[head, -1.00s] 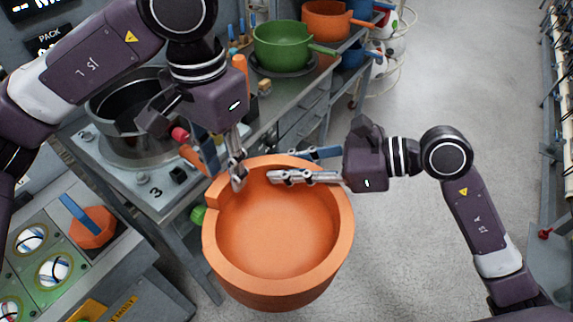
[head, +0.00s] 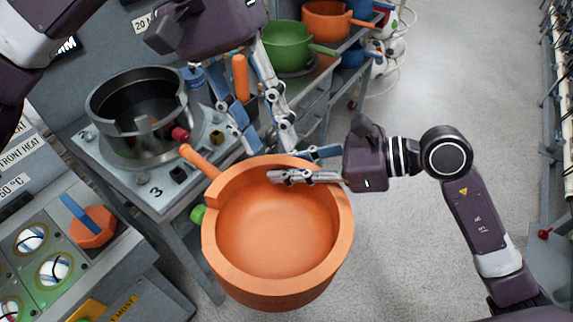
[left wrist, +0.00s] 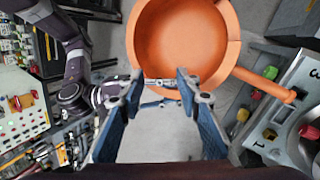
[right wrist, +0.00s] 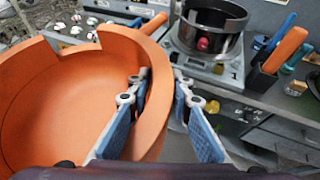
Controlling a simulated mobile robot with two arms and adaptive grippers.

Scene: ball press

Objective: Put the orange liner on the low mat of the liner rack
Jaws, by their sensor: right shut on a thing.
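The orange liner (head: 278,230) is a thick-walled open bowl with a notched rim and a handle (head: 200,160) pointing up and left. My right gripper (head: 305,165) is shut on its far rim, one finger inside and one outside, and holds it up in the air. The same grip on the wall shows in the right wrist view (right wrist: 155,95). My left gripper (head: 258,135) is open and empty above and behind the liner, clear of it. In the left wrist view the liner (left wrist: 185,40) lies beyond the spread fingers. No low mat can be made out clearly.
A black pot-like press (head: 140,110) stands on the station marked 3 at left. A green pan (head: 285,45) and another orange pan (head: 330,20) stand on the rack behind. A control panel (head: 50,255) is at lower left. Open floor (head: 440,80) lies to the right.

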